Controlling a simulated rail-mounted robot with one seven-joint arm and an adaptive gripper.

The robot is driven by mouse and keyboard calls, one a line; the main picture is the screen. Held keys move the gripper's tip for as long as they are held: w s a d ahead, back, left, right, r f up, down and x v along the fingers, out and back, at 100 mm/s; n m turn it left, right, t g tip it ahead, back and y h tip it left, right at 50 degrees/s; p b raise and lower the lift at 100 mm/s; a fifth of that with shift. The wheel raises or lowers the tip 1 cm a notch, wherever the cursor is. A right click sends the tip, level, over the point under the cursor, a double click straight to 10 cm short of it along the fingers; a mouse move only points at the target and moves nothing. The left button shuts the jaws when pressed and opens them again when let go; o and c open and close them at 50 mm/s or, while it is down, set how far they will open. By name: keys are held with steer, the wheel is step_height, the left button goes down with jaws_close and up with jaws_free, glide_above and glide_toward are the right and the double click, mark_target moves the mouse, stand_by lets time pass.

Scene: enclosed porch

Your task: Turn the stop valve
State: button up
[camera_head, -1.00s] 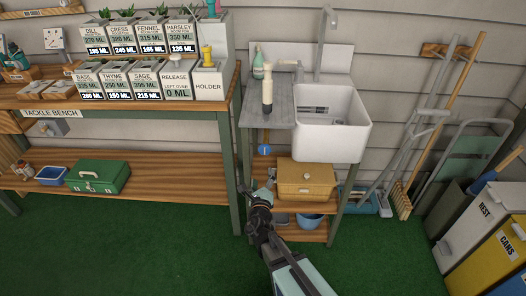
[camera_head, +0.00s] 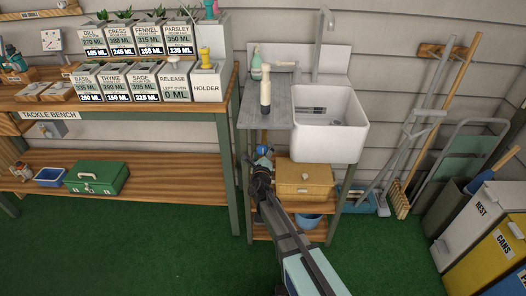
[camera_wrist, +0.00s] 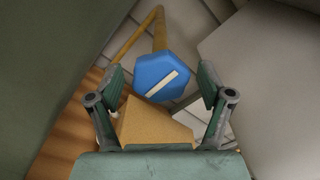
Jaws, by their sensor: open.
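The stop valve has a blue knob with a white bar across its face. In the wrist view the blue knob (camera_wrist: 165,77) sits ahead of my gripper, between and just beyond the fingers, with the white bar slanting up to the right. A yellow-brown pipe (camera_wrist: 159,30) runs behind it. In the head view the blue knob (camera_head: 263,150) shows under the grey counter left of the sink, partly covered by my gripper. My gripper (camera_wrist: 160,88) is open and empty; it also shows in the head view (camera_head: 263,158). I cannot tell whether a finger touches the knob.
A yellow-brown box (camera_head: 304,181) stands on the shelf below the sink (camera_head: 332,136), close to the right of my gripper. A green table leg (camera_head: 234,185) stands to the left. A blue bucket (camera_head: 309,221) is on the lower shelf. Green floor in front is clear.

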steer(key=shift+w, duration=0.15)
steer(key=c, duration=1.2)
steer(key=shift+o, duration=0.2)
steer(key=shift+b, duration=0.35)
